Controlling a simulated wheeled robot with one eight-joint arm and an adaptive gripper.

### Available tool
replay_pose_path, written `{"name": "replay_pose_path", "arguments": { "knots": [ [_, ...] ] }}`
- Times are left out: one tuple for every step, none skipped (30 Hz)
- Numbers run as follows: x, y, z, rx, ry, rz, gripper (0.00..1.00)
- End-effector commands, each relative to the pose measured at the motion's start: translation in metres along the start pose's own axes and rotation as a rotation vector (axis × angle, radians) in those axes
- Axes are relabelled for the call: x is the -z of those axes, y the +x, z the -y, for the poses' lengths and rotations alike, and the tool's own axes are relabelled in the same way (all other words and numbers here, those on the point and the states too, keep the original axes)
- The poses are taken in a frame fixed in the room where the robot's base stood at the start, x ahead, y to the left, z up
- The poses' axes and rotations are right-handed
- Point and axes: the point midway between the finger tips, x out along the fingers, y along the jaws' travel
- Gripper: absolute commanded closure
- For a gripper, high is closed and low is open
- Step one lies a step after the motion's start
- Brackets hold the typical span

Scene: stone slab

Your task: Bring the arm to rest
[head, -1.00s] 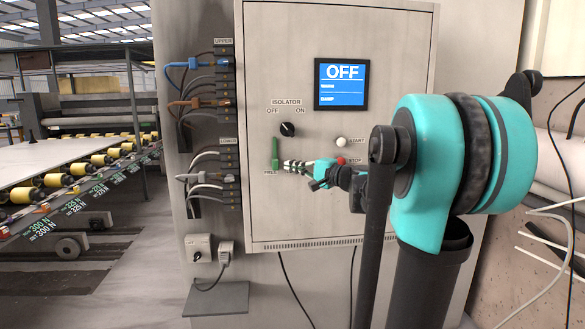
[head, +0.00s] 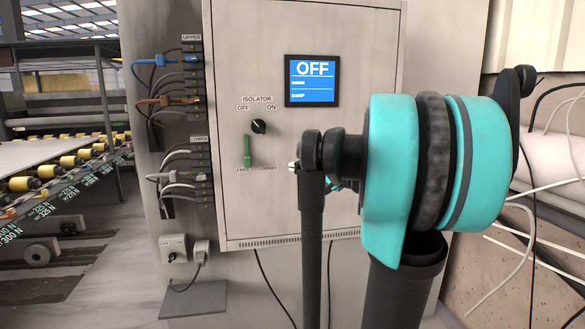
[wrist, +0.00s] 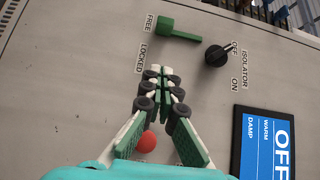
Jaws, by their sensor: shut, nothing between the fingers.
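My gripper (wrist: 164,74) shows in the wrist view with its fingers shut and empty, in front of the cabinet panel. In the head view it is almost all hidden behind my arm, with only a small white bit of fingertip (head: 293,166) showing. The green lever (head: 247,151) stands upright over the FREE label; it also shows in the wrist view (wrist: 180,29), apart from the fingertips. The black isolator knob (head: 259,126) shows in the wrist view too (wrist: 217,54). The screen (head: 312,81) reads OFF. The red button (wrist: 146,142) is partly behind my fingers.
The grey cabinet (head: 225,210) fills the middle. Plugged cables (head: 180,100) line its left side. Loose pale cables (head: 520,225) hang at the right. A conveyor with yellow rollers (head: 70,161) stands at the far left. Floor shows at the lower left.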

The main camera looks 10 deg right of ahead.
Motion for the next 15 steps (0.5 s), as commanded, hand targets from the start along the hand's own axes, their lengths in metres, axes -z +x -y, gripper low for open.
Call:
{"name": "replay_pose_path", "arguments": {
  "knots": [
    [0.000, 0.000, 0.000, 0.000, 0.000, 0.000, 1.00],
    [0.000, 0.000, 0.000, 0.000, 0.000, 0.000, 1.00],
    [0.000, 0.000, 0.000, 0.000, 0.000, 0.000, 1.00],
    [0.000, 0.000, 0.000, 0.000, 0.000, 0.000, 1.00],
    [0.000, 0.000, 0.000, 0.000, 0.000, 0.000, 1.00],
    [0.000, 0.000, 0.000, 0.000, 0.000, 0.000, 1.00],
    [0.000, 0.000, 0.000, 0.000, 0.000, 0.000, 1.00],
    [-0.001, 0.000, -0.001, -0.002, -0.001, 0.001, 1.00],
    [-0.003, 0.001, -0.003, -0.009, -0.003, 0.003, 1.00],
    [-0.005, 0.002, -0.007, -0.019, -0.007, 0.006, 1.00],
    [-0.009, 0.003, -0.012, -0.035, -0.013, 0.011, 1.00],
    [-0.017, 0.005, -0.023, -0.065, -0.024, 0.021, 1.00],
    [-0.023, 0.006, -0.033, -0.093, -0.035, 0.030, 1.00],
    [-0.031, 0.007, -0.045, -0.128, -0.048, 0.039, 1.00],
    [-0.044, 0.008, -0.064, -0.183, -0.071, 0.056, 1.00]
  ]
}}
